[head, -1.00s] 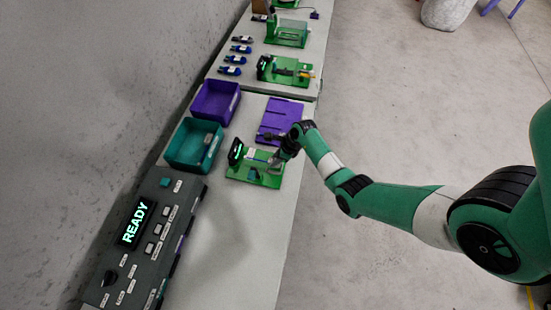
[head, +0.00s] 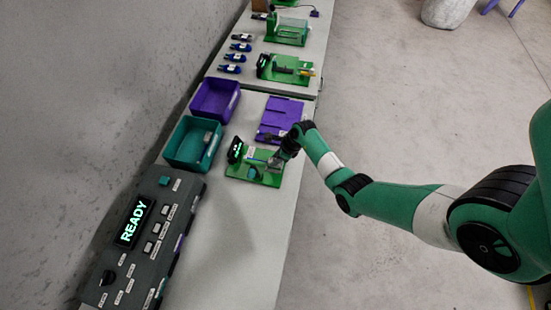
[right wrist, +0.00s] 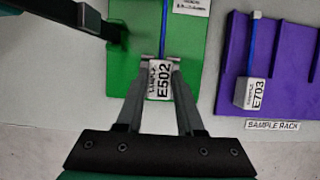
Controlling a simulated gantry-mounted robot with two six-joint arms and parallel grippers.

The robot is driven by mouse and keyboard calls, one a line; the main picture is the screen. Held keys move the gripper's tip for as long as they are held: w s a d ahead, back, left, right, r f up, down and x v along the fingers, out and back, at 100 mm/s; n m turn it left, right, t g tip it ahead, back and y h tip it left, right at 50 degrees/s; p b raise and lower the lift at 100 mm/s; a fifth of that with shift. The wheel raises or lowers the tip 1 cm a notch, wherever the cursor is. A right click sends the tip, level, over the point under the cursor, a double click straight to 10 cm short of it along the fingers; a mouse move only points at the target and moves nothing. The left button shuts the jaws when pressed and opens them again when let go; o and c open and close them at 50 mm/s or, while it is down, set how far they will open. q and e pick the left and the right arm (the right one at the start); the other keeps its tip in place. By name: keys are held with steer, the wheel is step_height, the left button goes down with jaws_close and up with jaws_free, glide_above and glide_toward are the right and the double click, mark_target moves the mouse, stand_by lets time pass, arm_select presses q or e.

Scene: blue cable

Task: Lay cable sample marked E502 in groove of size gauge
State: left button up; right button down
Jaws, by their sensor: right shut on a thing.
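My right gripper (head: 273,163) is over the green size gauge (head: 240,173) in the head view. In the right wrist view its fingers (right wrist: 159,80) are shut on the white tag (right wrist: 159,82) of cable sample E502. The sample's thin blue cable (right wrist: 163,35) runs away from the tag over the green gauge plate (right wrist: 190,60). I cannot tell whether the cable lies in the groove or just above it. The gauge's small dark display (head: 236,150) is lit, but its text is too small to read. My left gripper is not in view.
A purple sample rack (head: 283,112) lies beyond the gauge; sample E703 (right wrist: 252,92) sits on it. Teal (head: 183,155) and purple (head: 212,96) bins stand left. A console (head: 135,235) reads READY. The table in front of the gauge is clear.

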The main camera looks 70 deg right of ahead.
steer(key=shift+f+b, duration=0.5)
steer(key=shift+f, duration=0.35)
stand_by(0.4)
steer(key=shift+c, duration=2.2)
jaws_free()
steer(key=shift+r, duration=0.1)
step_height(320, 180, up, 8)
steer(key=p, duration=0.9)
